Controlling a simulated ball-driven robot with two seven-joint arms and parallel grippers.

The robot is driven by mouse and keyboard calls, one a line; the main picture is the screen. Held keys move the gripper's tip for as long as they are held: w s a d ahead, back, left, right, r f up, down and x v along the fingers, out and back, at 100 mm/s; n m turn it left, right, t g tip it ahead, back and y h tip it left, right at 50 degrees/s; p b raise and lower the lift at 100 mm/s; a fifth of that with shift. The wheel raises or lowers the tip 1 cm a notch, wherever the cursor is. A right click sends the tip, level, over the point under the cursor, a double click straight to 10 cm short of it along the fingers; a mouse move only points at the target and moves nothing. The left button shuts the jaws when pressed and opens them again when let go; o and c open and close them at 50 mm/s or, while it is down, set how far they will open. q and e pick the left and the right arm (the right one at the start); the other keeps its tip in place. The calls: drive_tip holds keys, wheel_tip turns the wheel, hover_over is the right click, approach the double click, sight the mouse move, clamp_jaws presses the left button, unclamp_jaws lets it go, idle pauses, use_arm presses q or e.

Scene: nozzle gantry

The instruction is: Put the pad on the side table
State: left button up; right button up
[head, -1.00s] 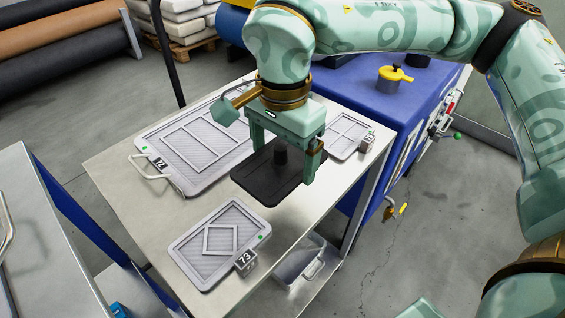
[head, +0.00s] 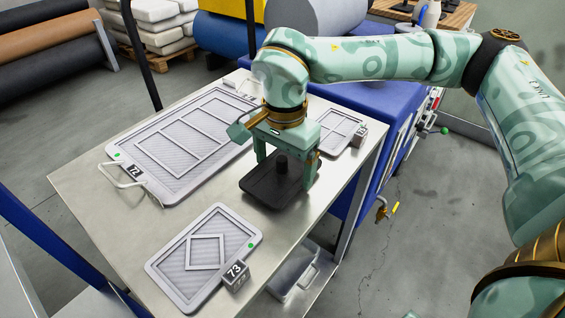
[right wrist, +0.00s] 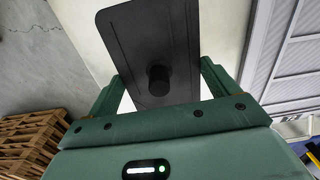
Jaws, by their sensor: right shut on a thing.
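The pad (head: 258,190) is a flat black plate with a round black knob on top. My right gripper (head: 285,172) is over it in the head view, fingers on opposite sides of it, shut on the pad. In the right wrist view the pad (right wrist: 150,40) lies between the fingers, knob towards the middle. The pad is over the steel-topped table (head: 88,188); I cannot tell whether it touches the top. My left gripper is not in view.
The table carries a large framed screen tagged 72 (head: 185,150), a smaller one tagged 73 (head: 170,262) and another small screen (head: 335,130). Bare steel shows between them. A blue cabinet (head: 375,105) stands behind at right. A metal bin (head: 297,275) is below.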

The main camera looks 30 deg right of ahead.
sight(284, 157)
drive_tip(key=shift+f, duration=0.6)
drive_tip(key=o, duration=0.9)
drive_tip(key=shift+r, duration=0.35)
use_arm(q)
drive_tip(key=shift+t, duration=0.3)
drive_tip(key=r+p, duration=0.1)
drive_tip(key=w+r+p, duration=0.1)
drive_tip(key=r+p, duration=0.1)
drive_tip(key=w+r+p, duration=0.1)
drive_tip(key=p, duration=0.1)
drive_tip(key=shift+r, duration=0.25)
use_arm(e)
wheel_tip(284, 157, up, 12)
drive_tip(key=shift+r, duration=0.25)
